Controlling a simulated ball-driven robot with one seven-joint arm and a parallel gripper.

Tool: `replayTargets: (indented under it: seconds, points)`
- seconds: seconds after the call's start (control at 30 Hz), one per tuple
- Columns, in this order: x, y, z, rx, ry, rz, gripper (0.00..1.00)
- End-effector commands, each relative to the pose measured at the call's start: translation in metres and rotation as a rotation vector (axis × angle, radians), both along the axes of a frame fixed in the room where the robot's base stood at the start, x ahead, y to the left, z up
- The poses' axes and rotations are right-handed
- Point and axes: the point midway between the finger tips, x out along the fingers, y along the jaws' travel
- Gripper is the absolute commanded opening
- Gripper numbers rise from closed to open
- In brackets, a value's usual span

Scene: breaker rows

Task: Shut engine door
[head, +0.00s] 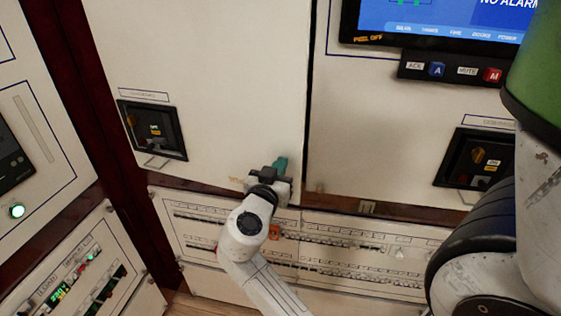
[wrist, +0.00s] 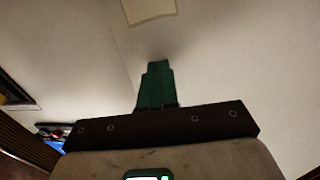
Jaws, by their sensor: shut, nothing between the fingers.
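A large white cabinet door (head: 205,85) fills the upper middle of the head view. It has a black recessed handle unit (head: 155,132) at its lower left, under a label too small to read. A dark gap runs along its right edge; I cannot tell how far it stands open. My gripper (head: 281,163) is in front of the door's lower right part, its green fingers shut and empty. I cannot tell if they touch the door. In the wrist view the shut fingers (wrist: 157,78) point toward plain pale surfaces.
A second white panel (head: 385,130) on the right has a screen (head: 440,20), buttons and another black handle unit (head: 476,160). Below are breaker rows (head: 350,245). An instrument cabinet (head: 75,275) stands at the lower left. A pale yellow square (wrist: 148,10) shows in the wrist view.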

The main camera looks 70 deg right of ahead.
Motion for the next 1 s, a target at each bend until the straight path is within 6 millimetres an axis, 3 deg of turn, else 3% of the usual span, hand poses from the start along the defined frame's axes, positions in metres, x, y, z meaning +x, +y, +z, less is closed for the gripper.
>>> replayTargets:
  seconds: [0.47, 0.8, 1.0]
  points:
    - [0.0, -0.007, -0.001, 0.0, -0.001, 0.0, 0.0]
    - [-0.002, -0.063, -0.005, -0.002, -0.003, -0.002, 0.0]
    - [-0.002, -0.081, -0.001, -0.001, -0.002, 0.002, 0.0]
